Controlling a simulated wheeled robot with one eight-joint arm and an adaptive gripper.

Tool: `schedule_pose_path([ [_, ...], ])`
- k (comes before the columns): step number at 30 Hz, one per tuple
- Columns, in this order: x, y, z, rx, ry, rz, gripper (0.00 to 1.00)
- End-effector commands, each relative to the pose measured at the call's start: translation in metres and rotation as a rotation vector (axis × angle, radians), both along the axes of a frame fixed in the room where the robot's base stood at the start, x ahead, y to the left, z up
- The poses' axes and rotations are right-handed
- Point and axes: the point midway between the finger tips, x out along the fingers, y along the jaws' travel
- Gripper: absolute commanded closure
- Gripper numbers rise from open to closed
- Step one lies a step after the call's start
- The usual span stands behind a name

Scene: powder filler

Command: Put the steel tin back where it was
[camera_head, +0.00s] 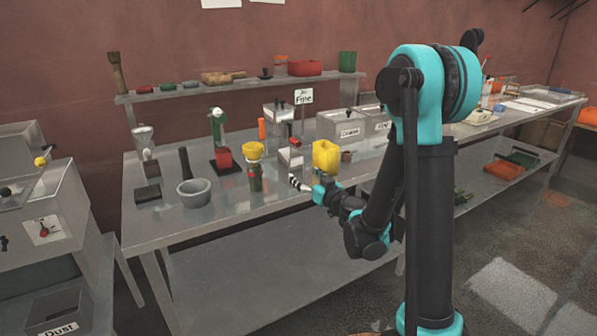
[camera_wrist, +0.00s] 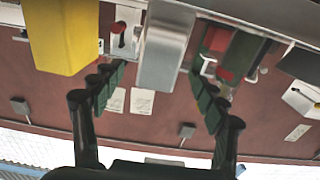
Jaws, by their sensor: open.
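My gripper (camera_head: 296,183) is open and empty at the front edge of the long steel table. In the wrist view, which is upside down, its dark fingers (camera_wrist: 155,100) are spread apart. A plain steel-grey body (camera_wrist: 165,45) shows beyond them, between the fingers in the picture and apart from them. A grey steel block (camera_head: 290,157) on the table beyond my gripper may be the same thing; I cannot tell for sure that it is the steel tin. A yellow container (camera_head: 326,157) stands right of it and also shows in the wrist view (camera_wrist: 67,35).
A green bottle with a yellow funnel (camera_head: 254,165) stands left of my gripper. A hopper signed "Fine" (camera_head: 304,96) and labelled steel bins (camera_head: 338,124) stand behind. Bare tabletop (camera_head: 228,205) lies front left.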

Motion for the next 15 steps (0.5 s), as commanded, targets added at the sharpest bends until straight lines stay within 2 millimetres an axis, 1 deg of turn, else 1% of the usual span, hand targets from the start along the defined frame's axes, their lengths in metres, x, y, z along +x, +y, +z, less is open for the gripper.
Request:
schedule_pose_path([
  [3, -0.008, -0.005, 0.000, 0.000, 0.000, 0.000, 0.27],
  [8, -0.012, -0.007, 0.000, -0.001, 0.001, 0.002, 0.27],
  [11, -0.017, -0.008, 0.001, -0.007, 0.014, 0.015, 0.27],
  [14, -0.033, -0.010, 0.002, -0.028, 0.059, 0.050, 0.27],
  [15, -0.042, -0.012, 0.000, -0.041, 0.089, 0.068, 0.27],
])
